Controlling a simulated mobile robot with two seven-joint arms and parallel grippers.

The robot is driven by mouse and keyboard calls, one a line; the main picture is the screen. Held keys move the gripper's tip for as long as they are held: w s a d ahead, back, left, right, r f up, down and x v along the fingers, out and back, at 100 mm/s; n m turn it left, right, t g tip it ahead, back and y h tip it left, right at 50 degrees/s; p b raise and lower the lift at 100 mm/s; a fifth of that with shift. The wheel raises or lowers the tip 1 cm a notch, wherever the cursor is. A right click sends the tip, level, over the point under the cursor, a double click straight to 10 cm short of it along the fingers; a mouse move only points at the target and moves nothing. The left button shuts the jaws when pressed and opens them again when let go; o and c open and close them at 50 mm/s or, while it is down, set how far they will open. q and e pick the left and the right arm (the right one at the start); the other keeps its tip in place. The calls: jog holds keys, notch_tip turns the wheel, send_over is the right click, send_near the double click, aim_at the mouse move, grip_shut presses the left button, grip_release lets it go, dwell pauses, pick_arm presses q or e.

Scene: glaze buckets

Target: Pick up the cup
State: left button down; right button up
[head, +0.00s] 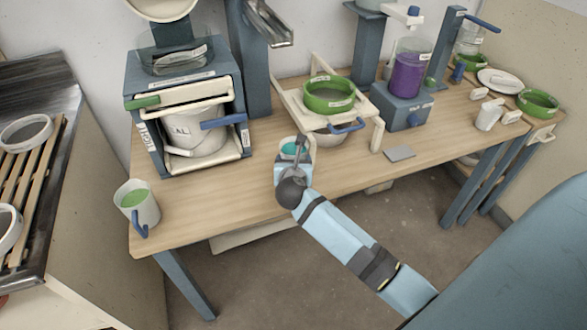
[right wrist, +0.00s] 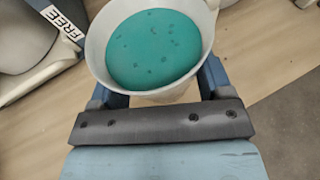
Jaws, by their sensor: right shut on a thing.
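A white cup (right wrist: 100,68) filled with teal liquid (right wrist: 152,48) sits between the fingers of my right gripper (right wrist: 155,92) in the right wrist view. In the head view the cup's teal top (head: 293,149) shows at the front edge of the wooden table, just past my right gripper (head: 293,160). The gripper is shut on the cup, which looks upright. Whether the cup touches the table cannot be told. Another white cup (head: 149,212) with green liquid and a blue handle stands at the table's front left corner. My left gripper is not in view.
A blue cabinet holding a white bucket (head: 185,140) stands at the left of the table (head: 220,195). A cream stand (head: 378,134) with a green sieve (head: 328,103) is just behind the held cup. A mixer with a purple container (head: 407,75) stands farther right.

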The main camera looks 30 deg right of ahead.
notch_tip(320, 180, up, 14)
jog(key=p, duration=0.1)
dwell(0.8)
dwell(1.0)
dwell(0.7)
